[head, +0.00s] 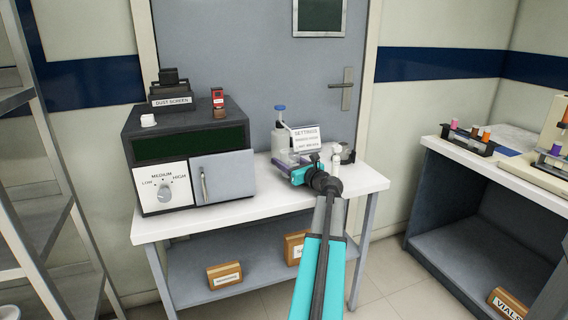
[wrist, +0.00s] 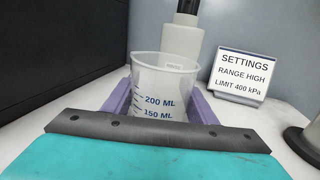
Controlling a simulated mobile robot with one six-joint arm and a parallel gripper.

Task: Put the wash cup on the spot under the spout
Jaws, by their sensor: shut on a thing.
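The wash cup (wrist: 165,82) is a clear beaker with blue 150 ML and 200 ML marks. It stands upright between the purple fingers of my gripper (wrist: 161,98), which is shut on it. In the head view my gripper (head: 289,159) is over the right part of the white bench; the cup is hard to make out there. Behind the cup is a white bottle (wrist: 166,52) with a dark top in the wrist view. The spot under the spout cannot be made out.
A SETTINGS sign (wrist: 245,77) stands right of the bottle. A round grey metal item (wrist: 306,140) is at the right. A dark oven-like machine (head: 190,150) fills the bench's left half. The white bench top (head: 240,207) is clear along its front.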

